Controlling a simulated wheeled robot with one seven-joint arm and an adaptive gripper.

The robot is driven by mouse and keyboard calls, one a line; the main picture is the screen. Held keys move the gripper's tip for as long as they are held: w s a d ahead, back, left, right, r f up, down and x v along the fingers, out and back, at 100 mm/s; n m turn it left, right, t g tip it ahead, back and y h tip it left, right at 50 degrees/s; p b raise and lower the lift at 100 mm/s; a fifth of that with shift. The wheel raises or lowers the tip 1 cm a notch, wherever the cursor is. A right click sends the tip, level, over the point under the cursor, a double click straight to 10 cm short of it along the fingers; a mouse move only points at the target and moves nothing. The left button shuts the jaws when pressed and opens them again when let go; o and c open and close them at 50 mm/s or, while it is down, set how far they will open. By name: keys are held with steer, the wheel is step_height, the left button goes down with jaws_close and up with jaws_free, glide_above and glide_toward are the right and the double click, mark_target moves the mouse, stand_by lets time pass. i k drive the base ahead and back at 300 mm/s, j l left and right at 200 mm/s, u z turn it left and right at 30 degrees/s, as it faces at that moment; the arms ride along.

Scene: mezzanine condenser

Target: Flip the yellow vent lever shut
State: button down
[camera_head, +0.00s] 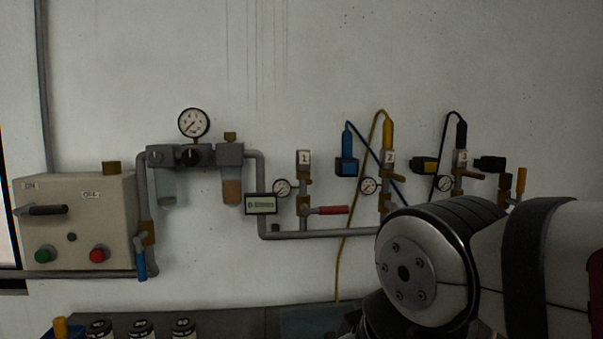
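A yellow-orange lever (521,180) stands upright at the right end of the wall piping. It is the likeliest vent lever, and it sits on a small brass fitting just right of the station marked 3. My arm's large grey and black joint is in front of the piping below it and hides the pipe's lower right run. My gripper is not in view, so I cannot see whether it is open or shut.
A red lever (331,210) lies level beside station 1. Blue (346,163), yellow (387,136) and black connectors with hanging hoses fill the wall near the lever. A control box (75,190) is at left. Several jars (142,329) stand on the bench below.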

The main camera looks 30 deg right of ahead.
mark_target(522, 172)
steer(key=z, duration=1.55)
